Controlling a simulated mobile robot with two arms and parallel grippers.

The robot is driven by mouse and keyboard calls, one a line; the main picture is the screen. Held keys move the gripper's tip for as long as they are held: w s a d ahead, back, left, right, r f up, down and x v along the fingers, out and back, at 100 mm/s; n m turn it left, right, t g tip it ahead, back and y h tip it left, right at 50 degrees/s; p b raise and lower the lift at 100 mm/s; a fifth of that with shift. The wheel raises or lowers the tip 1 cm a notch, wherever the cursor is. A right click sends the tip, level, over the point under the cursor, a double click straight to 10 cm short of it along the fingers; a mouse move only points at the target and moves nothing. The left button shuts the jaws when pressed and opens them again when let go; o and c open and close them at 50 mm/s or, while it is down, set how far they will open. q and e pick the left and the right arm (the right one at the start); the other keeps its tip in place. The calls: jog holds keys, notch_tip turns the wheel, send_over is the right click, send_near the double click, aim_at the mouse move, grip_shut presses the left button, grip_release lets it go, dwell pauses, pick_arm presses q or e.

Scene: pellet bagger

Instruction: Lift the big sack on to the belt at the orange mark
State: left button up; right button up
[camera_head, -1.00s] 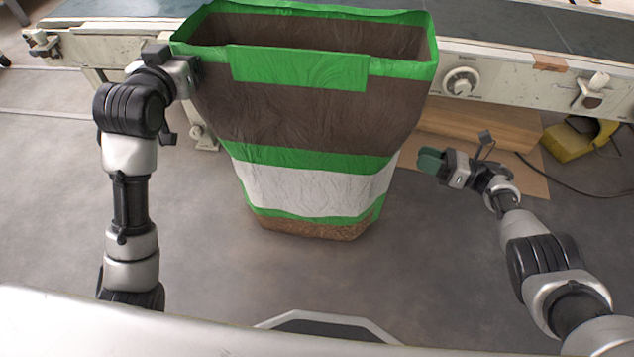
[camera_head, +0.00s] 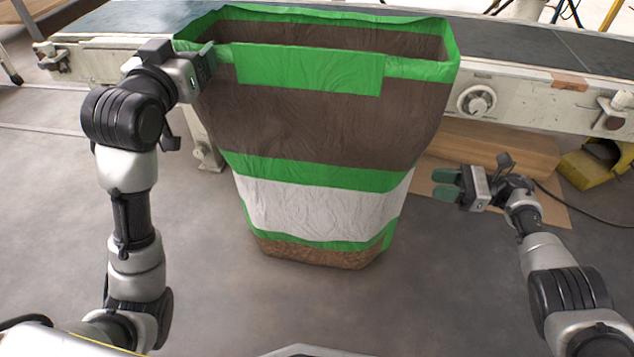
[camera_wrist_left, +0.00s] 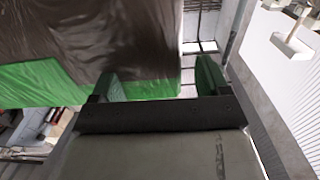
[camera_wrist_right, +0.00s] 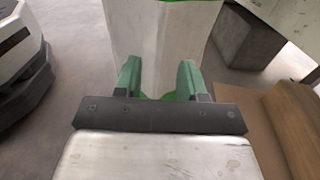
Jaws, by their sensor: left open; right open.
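The big sack (camera_head: 315,130) stands upright on the floor against the conveyor, its top open. It is brown with green bands and a white band. My left gripper (camera_head: 210,66) is open at the sack's upper left edge, just below the rim. In the left wrist view the sack's side edge (camera_wrist_left: 140,60) lies between the spread fingers; contact cannot be told. My right gripper (camera_head: 450,184) is open and empty, right of the sack's lower part and apart from it. In the right wrist view its fingers point at the white band (camera_wrist_right: 160,45). An orange-brown mark (camera_head: 569,84) is on the conveyor's side rail.
The conveyor's dark belt (camera_head: 540,55) runs behind the sack. A round knob (camera_head: 478,101) sits on its side rail. A yellow object (camera_head: 590,172) and a cable lie on the floor at right, near brown boards (camera_head: 500,150). The floor in front of the sack is clear.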

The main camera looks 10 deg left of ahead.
aim_at(207, 33)
pick_arm(q)
jog(key=w, duration=0.8)
jog(key=shift+w, duration=0.1)
pick_arm(e)
jog(key=a, duration=0.8)
pick_arm(q)
jog(key=shift+c, duration=0.4)
pick_arm(e)
jog(key=shift+c, duration=0.4)
pick_arm(q)
jog(key=c, duration=0.7)
pick_arm(e)
grip_shut()
pick_arm(q)
grip_shut()
jog(key=shift+r, duration=0.2)
pick_arm(e)
jog(key=shift+w+r, duration=0.1)
jog(key=shift+r, duration=0.1)
